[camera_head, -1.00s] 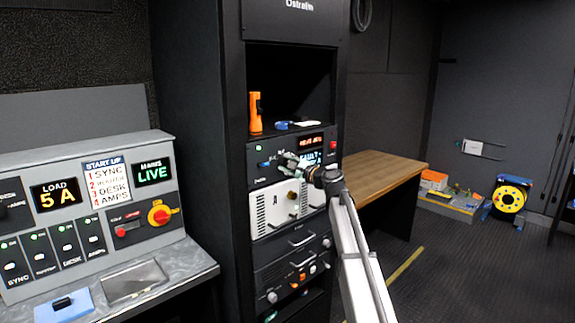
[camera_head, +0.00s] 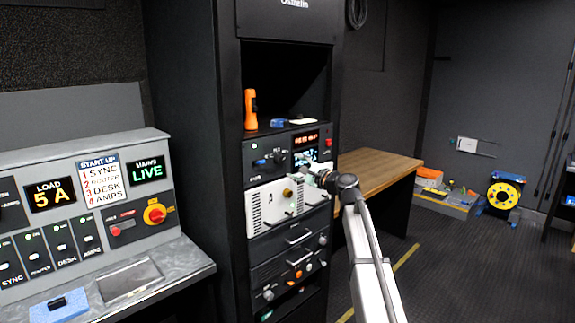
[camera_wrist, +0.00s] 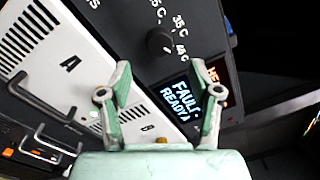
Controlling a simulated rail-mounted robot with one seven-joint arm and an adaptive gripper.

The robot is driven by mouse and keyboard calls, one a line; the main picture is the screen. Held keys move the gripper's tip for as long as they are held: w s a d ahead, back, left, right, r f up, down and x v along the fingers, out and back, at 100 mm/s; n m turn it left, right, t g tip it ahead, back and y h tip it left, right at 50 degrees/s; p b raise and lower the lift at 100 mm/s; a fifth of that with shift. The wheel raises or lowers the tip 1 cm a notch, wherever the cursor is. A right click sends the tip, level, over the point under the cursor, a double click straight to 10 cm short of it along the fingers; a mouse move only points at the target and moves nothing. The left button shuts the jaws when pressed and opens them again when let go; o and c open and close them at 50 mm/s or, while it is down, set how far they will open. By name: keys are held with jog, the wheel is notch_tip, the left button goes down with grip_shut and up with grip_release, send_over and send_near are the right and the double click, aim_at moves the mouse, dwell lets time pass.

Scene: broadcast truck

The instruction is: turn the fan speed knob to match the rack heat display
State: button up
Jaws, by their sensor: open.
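A dark round knob (camera_wrist: 158,40) sits on the dark panel in the wrist view, with white marks around it that include 35 and 40. In the head view the knob (camera_head: 282,160) is small and its pointer direction is unclear. A red-lit display (camera_head: 305,139), partly reading HEAT, is also in the wrist view (camera_wrist: 217,80), cut by a finger. A blue-white display (camera_wrist: 180,88) below it reads FAULT and READY. My gripper (camera_wrist: 160,66) is open and empty. Its fingertips are apart on either side below the knob, not around it.
A blue switch (camera_head: 260,162) is left of the knob. An orange flashlight (camera_head: 250,109) stands on the shelf above. A wooden desk (camera_head: 375,172) is to the right.

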jog(key=shift+v, duration=2.35)
jog(key=s+d+f+n+g+h, duration=0.1)
jog(key=s+f+n+g+h, duration=0.15)
jog(key=s+f, duration=0.75)
jog(key=s+f+n+g+h, duration=0.2)
jog(key=f+n+g, duration=0.15)
jog(key=f, duration=1.55)
jog(key=s+d+f+n+g+h, duration=0.1)
jog(key=s+f+n+g+h, duration=0.25)
jog(key=f, duration=1.05)
jog(key=s+d+f+n+g, duration=0.2)
jog(key=s+f+n+g, duration=0.1)
jog(key=s+f, duration=1.45)
jog(key=s+d+f+n+g+h, duration=0.1)
jog(key=s+f, duration=0.4)
jog(key=s, duration=0.7)
jog(key=s+d+f+n+g+h, duration=0.1)
jog(key=s+f+g, duration=0.3)
jog(key=s, duration=0.9)
jog(key=s+d+f+n+g+h, duration=0.1)
jog(key=s+f, duration=0.5)
jog(key=s, duration=0.7)
jog(key=shift+d+g+h, duration=0.4)
jog(key=shift+g+h, duration=0.1)
jog(key=shift+g, duration=0.55)
